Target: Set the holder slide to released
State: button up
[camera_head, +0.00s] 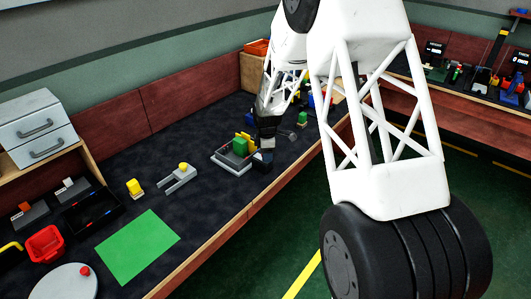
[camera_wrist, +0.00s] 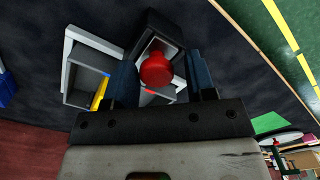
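The holder (camera_head: 228,163) is a grey piece on the dark bench, with a green block (camera_head: 240,146) and a yellow part beside it. In the wrist view the grey holder (camera_wrist: 82,78) shows at left with a yellow strip (camera_wrist: 100,93). A round red knob (camera_wrist: 157,70) sits in front of a dark grey box-shaped part (camera_wrist: 157,30), seemingly the slide. My gripper (camera_wrist: 160,62) has its two blue fingers apart, one on each side of the knob. A gap shows at the knob's right; contact at left is unclear. In the head view my gripper (camera_head: 263,155) is low at the holder's right side.
A grey fork-shaped fixture (camera_head: 178,180) and a yellow block (camera_head: 134,187) stand left of the holder. A green mat (camera_head: 138,246), a red bin (camera_head: 45,244) and a round white plate (camera_head: 65,284) lie nearer. A small green block (camera_head: 303,118) stands beyond my gripper.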

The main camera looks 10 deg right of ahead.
jog(key=shift+o, duration=0.6)
jog(key=shift+r, duration=0.1)
jog(key=shift+w+r, duration=0.1)
jog(key=shift+r, duration=3.7)
